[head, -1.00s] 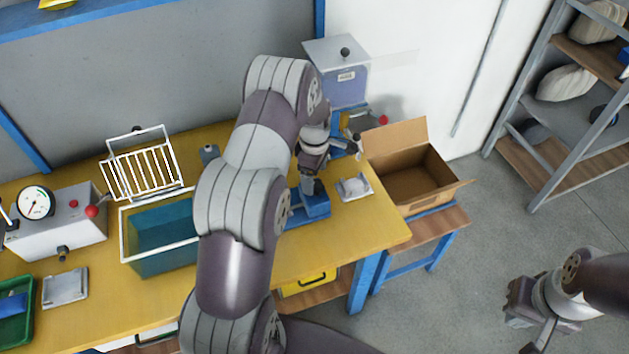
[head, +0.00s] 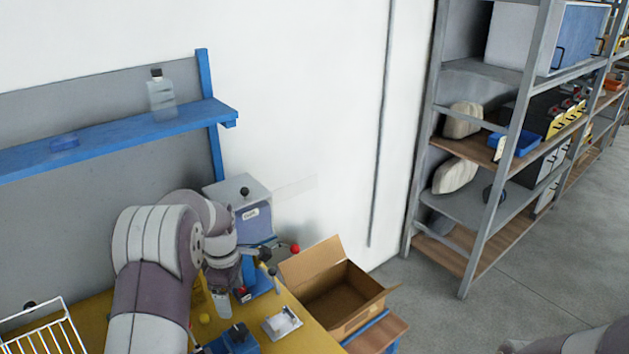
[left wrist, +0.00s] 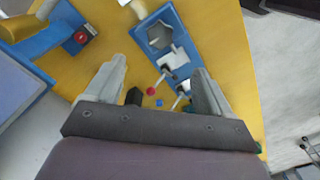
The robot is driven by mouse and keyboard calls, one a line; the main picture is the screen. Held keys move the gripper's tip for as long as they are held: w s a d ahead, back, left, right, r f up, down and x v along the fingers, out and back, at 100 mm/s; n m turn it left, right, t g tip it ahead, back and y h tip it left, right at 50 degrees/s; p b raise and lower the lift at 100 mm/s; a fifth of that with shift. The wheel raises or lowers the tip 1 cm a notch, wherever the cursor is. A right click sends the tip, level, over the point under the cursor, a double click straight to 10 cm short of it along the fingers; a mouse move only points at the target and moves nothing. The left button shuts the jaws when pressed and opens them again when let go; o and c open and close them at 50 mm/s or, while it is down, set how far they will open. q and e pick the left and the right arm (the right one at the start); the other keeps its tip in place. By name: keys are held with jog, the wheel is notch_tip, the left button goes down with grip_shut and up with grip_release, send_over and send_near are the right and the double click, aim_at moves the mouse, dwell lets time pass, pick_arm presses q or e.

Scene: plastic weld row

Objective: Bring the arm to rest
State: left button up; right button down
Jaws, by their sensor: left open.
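My left arm (head: 150,250) reaches over the yellow bench (head: 312,337) from the left in the head view. Its gripper (head: 222,302) points down near a blue fixture (head: 236,340). In the left wrist view the two fingers (left wrist: 155,85) stand wide apart with nothing between their tips. That view also shows the blue fixture (left wrist: 140,10) with a grey hexagonal recess and metal clamps, beyond the fingers. Part of my right arm (head: 575,343) shows at the bottom right of the head view; its gripper is out of frame.
A blue-and-grey machine (head: 255,220) stands behind the gripper. A light part on a small plate (head: 282,322) lies on the bench. An open cardboard box (head: 340,300) is to the right, a white wire basket (head: 45,330) at left. Shelving (head: 500,150) stands beyond clear floor.

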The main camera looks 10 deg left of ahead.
pick_arm(q)
jog(key=s+d+r+m, duration=0.1)
jog(key=s+d+m, duration=0.5)
jog(key=s+m, duration=0.3)
jog(key=s+d+r+m+t, duration=0.1)
jog(key=s+d+m, duration=0.5)
jog(key=s+m, duration=0.4)
jog(key=shift+s+d+r, duration=0.15)
jog(key=shift+s+r, duration=0.1)
jog(key=shift+s, duration=0.35)
jog(key=shift+s, duration=0.15)
